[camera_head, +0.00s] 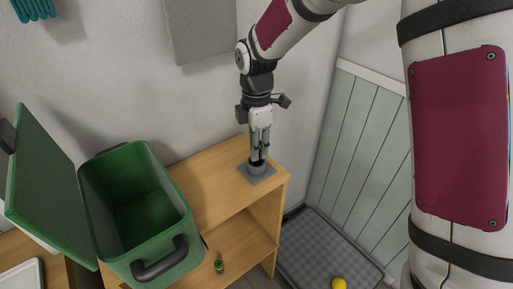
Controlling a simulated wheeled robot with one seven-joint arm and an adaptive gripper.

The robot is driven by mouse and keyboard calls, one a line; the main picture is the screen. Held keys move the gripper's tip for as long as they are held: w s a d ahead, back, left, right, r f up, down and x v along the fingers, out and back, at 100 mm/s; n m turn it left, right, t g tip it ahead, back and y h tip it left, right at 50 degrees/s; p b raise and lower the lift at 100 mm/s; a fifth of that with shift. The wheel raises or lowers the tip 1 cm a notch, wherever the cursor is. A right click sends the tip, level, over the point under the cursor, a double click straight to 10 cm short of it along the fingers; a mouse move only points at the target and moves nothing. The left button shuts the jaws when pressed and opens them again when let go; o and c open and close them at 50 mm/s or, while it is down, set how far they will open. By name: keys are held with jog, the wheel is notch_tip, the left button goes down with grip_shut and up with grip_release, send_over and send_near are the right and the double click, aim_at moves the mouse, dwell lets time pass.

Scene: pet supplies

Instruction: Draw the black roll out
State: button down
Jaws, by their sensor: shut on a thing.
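A small grey holder (257,175) with a square base stands on top of the wooden shelf unit, near its right end. My gripper (258,158) points straight down over it. Its fingers are shut on the black roll (257,163), of which only a small dark part shows between the fingertips at the holder's mouth. The lower part of the roll is hidden by the holder and fingers, so I cannot tell how deep it sits.
A green bin (165,225) with its lid (50,185) open stands left of the holder. A small green item (219,266) lies on the lower shelf. A grey mat (320,250) with a yellow ball (339,284) is on the floor at right. The wall is close behind.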

jog(key=shift+r+p, duration=0.9)
jog(key=shift+r, duration=0.75)
